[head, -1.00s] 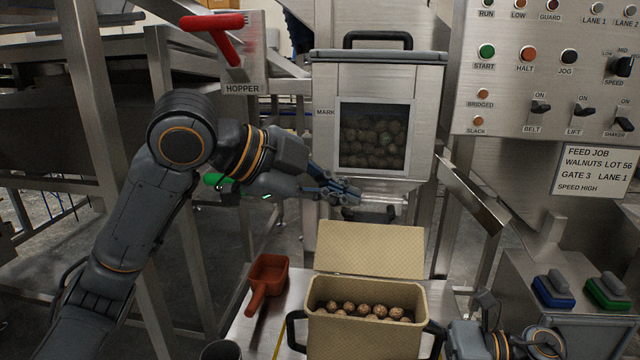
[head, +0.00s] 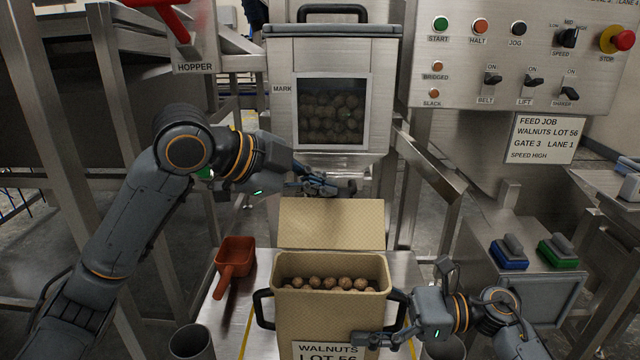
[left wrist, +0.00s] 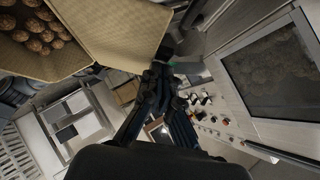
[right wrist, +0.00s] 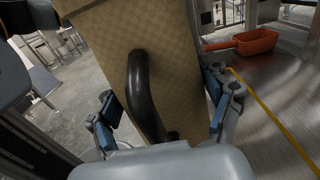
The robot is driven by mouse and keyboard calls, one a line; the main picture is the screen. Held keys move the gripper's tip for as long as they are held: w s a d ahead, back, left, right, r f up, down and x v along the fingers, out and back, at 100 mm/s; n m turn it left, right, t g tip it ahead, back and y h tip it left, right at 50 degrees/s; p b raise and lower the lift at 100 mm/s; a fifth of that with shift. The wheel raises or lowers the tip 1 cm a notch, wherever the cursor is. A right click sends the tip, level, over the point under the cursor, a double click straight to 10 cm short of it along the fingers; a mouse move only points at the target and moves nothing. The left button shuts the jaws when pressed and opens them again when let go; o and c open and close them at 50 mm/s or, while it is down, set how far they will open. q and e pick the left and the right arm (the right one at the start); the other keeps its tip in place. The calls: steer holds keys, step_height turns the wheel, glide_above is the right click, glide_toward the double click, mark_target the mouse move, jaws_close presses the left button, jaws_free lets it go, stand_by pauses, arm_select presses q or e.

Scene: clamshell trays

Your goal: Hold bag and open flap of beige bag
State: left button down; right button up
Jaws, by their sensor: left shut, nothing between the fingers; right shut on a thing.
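The beige bag (head: 330,306) stands upright on the metal table with its top open and walnuts (head: 330,283) inside. Its flap (head: 332,224) stands raised at the back, leaning away; the flap also shows in the left wrist view (left wrist: 122,35). My left gripper (head: 340,187) is shut and empty just above and behind the flap's top edge; whether it touches the flap is unclear. My right gripper (head: 383,318) is shut on the bag's right side, with a finger on each side of the black handle (right wrist: 139,92) in the right wrist view.
An orange scoop (head: 233,262) lies left of the bag, and a dark cup (head: 192,342) stands at the front left. The hopper (head: 330,105) rises close behind my left gripper. A control panel (head: 520,70) is at the right, above blue and green pads (head: 558,252).

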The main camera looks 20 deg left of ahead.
mark_target(321, 201)
arm_select(q)
steer(key=shift+w, duration=0.1)
steer(key=shift+w+a+f+n+g, duration=0.2)
steer(key=shift+w+f+n+g, duration=0.25)
steer(key=shift+w+g, duration=0.2)
steer(key=shift+w+a+f+n+g, duration=0.15)
steer(key=shift+w+f+n+g, duration=0.5)
steer(key=shift+g, duration=0.3)
steer(key=shift+w+f, duration=0.2)
steer(key=shift+f, duration=0.15)
steer(key=shift+w+a+f, duration=0.15)
steer(key=shift+w+f, duration=0.2)
steer(key=shift+f, duration=0.35)
steer(key=shift+w+a+f, duration=0.1)
steer(key=shift+w+f, duration=0.2)
steer(key=shift+f, duration=0.65)
steer(key=shift+a+f, duration=0.1)
steer(key=shift+f, duration=0.05)
steer(key=shift+s, duration=0.1)
